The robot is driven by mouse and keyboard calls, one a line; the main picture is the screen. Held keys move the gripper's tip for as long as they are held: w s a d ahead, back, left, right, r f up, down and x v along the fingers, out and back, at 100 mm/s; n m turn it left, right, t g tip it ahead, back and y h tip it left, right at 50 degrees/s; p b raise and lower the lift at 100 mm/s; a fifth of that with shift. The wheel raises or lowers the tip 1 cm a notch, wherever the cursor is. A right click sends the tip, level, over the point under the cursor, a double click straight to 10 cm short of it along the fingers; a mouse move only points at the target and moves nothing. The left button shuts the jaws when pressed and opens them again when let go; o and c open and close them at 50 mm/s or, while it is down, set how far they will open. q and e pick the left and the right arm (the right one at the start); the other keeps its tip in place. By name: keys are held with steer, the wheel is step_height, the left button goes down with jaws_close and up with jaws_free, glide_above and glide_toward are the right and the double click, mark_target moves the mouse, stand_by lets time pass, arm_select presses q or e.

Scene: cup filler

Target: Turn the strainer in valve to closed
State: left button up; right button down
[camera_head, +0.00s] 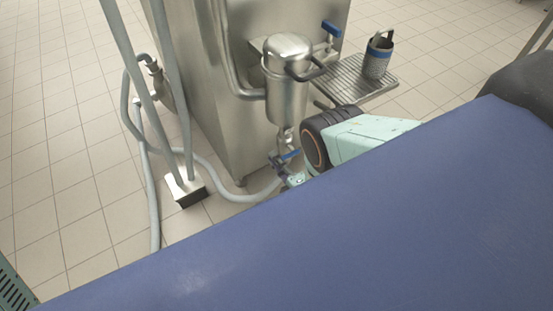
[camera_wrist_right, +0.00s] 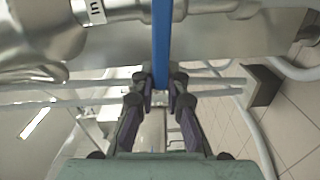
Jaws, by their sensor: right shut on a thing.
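The strainer in valve has a blue lever (camera_wrist_right: 161,45), which runs upright between my fingers in the right wrist view. A label reading "in" sits on the metal pipe (camera_wrist_right: 120,10) beside it. In the head view the blue lever (camera_head: 290,155) is below the steel strainer (camera_head: 287,90). My right gripper (camera_wrist_right: 160,80) is shut on the lever near its end, one finger on each side. In the head view the right gripper (camera_head: 284,168) is small and partly hidden by my own arm and body. My left gripper is not in view.
A steel machine cabinet (camera_head: 215,110) stands behind the strainer. Another blue-handled valve (camera_head: 331,29) is higher up. A cup-like container (camera_head: 377,58) stands on a grated tray (camera_head: 350,80). Grey hoses (camera_head: 150,190) and a floor squeegee (camera_head: 187,187) are at left on the tiled floor.

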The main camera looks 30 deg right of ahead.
steer(key=shift+f+n, duration=0.45)
steer(key=shift+n, duration=0.25)
steer(key=c, duration=1.3)
jaws_free()
steer(key=shift+c, duration=0.2)
steer(key=s, duration=0.7)
steer(key=shift+s+d, duration=0.25)
